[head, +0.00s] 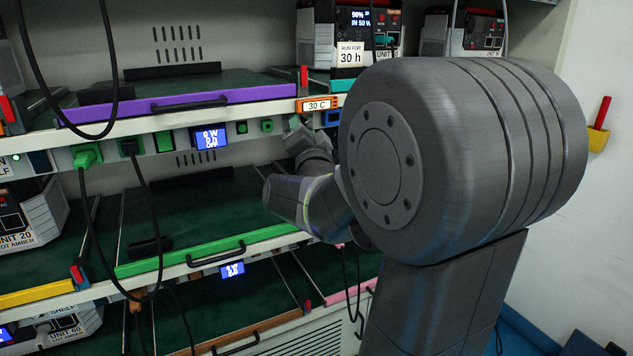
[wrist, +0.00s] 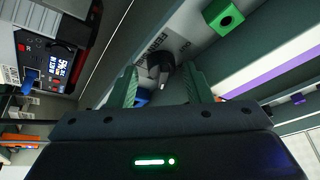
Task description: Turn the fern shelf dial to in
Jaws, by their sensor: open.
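A dark dial knob (wrist: 160,66) sits on a pale rail with small printed lettering in the wrist view. In the head view the green-fronted shelf (head: 205,249) is below the rail where my arm reaches. The dial is hidden there behind my arm.
A purple-fronted shelf (head: 190,104) is above the rail, with a 30 C tag (head: 317,104) at its right end. A green socket block (wrist: 223,17) is near the gripper. Black cables (head: 148,215) hang at the left. A unit with a lit screen (wrist: 58,65) is at the wrist view's left.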

